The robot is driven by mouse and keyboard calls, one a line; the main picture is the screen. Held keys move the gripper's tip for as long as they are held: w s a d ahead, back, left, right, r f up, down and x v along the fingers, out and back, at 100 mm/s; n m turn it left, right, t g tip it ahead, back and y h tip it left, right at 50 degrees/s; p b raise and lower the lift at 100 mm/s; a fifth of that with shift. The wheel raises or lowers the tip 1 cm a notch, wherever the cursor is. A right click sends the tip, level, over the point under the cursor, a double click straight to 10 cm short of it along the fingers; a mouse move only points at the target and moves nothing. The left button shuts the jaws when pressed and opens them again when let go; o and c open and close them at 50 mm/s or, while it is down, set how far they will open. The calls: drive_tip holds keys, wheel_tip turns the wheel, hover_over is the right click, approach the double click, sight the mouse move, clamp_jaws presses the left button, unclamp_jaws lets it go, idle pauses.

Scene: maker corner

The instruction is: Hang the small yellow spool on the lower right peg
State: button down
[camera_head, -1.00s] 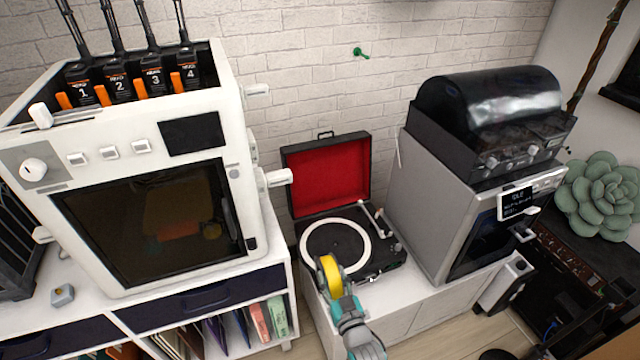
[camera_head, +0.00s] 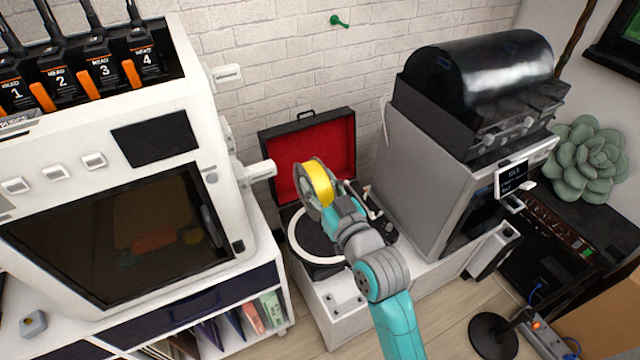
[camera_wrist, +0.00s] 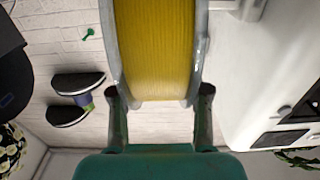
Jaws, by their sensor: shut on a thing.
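The yellow spool (camera_head: 318,182) has clear grey flanges and is held up in front of the open red-lined record player. In the wrist view the spool (camera_wrist: 155,50) fills the top middle, between my two fingertips. My gripper (camera_head: 335,203) is shut on the spool by its lower edge. A lower white peg (camera_head: 261,170) sticks out to the right from the white printer's side; the spool is to the right of its tip, and they look apart. An upper white peg (camera_head: 227,73) sits higher on the same side. Both pegs look empty.
The white printer (camera_head: 110,190) stands at left on a shelf unit. The record player (camera_head: 300,245) lies below the spool, its red lid (camera_head: 335,135) upright behind. A grey machine with a black dome (camera_head: 490,80) stands at right. A green peg (camera_head: 339,21) is on the brick wall.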

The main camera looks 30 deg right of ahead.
sight(267, 166)
drive_tip(key=shift+w, duration=6.15)
drive_tip(key=shift+a+f, duration=0.2)
drive_tip(key=shift+a, duration=1.7)
drive_tip(key=shift+a+f, duration=0.2)
drive_tip(key=shift+a, duration=1.7)
drive_tip(key=shift+f, duration=0.25)
drive_tip(key=shift+c, duration=2.3)
unclamp_jaws()
drive_tip(key=shift+s+f, duration=0.1)
